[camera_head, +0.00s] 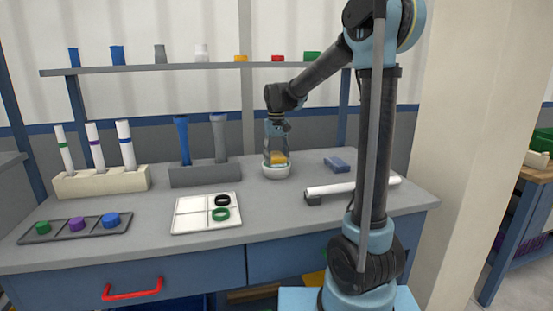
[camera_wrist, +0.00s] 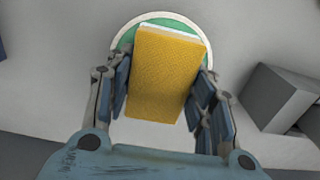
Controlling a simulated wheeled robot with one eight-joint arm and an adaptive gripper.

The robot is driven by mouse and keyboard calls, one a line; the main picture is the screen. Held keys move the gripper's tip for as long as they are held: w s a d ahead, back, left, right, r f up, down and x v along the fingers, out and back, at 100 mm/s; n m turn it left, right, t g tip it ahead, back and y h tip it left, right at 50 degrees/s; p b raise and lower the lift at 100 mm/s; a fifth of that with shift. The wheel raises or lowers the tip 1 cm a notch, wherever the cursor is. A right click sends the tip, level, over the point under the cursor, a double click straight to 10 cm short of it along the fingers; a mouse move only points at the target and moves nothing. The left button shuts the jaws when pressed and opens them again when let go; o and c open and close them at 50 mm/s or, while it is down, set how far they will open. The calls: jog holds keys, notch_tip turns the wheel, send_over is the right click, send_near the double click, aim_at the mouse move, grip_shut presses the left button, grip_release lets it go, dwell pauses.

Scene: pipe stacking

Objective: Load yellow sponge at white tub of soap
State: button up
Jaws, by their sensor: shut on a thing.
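The yellow sponge (camera_wrist: 166,78) is a block held between the two fingers of my gripper (camera_wrist: 162,95) in the wrist view. It also shows in the head view (camera_head: 278,158), just over the tub. The white tub of soap (camera_head: 276,172) is a round bowl on the bench. In the wrist view its pale rim and green inside (camera_wrist: 127,40) show beyond the sponge, which hides most of it. My gripper (camera_head: 277,153) points down over the tub. I cannot tell whether the sponge touches the tub's contents.
A grey rack (camera_head: 205,174) holding a blue and a grey pipe stands left of the tub. A blue block (camera_head: 337,165) and a white tube (camera_head: 345,188) lie to the right. A white tray (camera_head: 190,212) with black and green rings sits in front. A shelf (camera_head: 150,68) runs above.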

aim_at(276, 154)
jog(key=shift+r, duration=3.5)
